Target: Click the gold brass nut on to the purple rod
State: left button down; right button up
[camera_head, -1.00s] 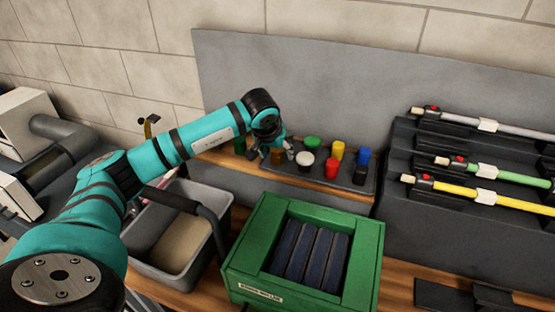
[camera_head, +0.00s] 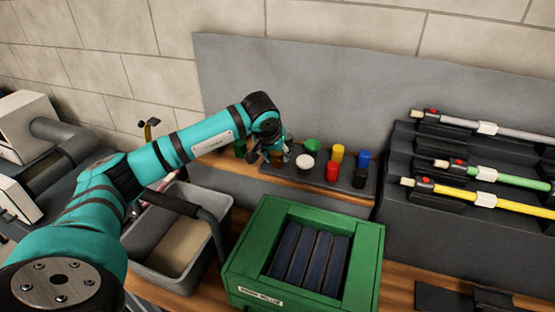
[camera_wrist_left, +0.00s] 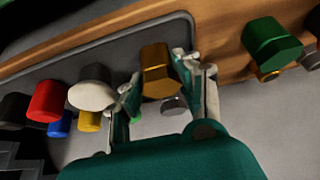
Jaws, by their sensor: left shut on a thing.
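The gold brass nut (camera_wrist_left: 157,72) sits between the two fingers of my left gripper (camera_wrist_left: 159,84) in the left wrist view, and the gripper is shut on it. In the head view the nut (camera_head: 277,158) shows as a small brown-gold piece below the left gripper (camera_head: 273,156), at the left end of a row of coloured caps on a dark tray. I cannot tell whether it still touches the tray. I cannot make out a purple rod in either view. My right gripper is not in view.
Several coloured caps stand on the dark tray (camera_head: 325,186), with the white cap (camera_head: 305,161) close beside the gripper. A green roller box (camera_head: 368,245) and a grey bin (camera_head: 222,238) stand in front. Grey, green and yellow rods lie on a stepped rack (camera_head: 400,190) at right.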

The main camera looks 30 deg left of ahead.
pick_arm(q)
jog(key=shift+r+p, duration=1.85)
jog(key=shift+r, duration=1.2)
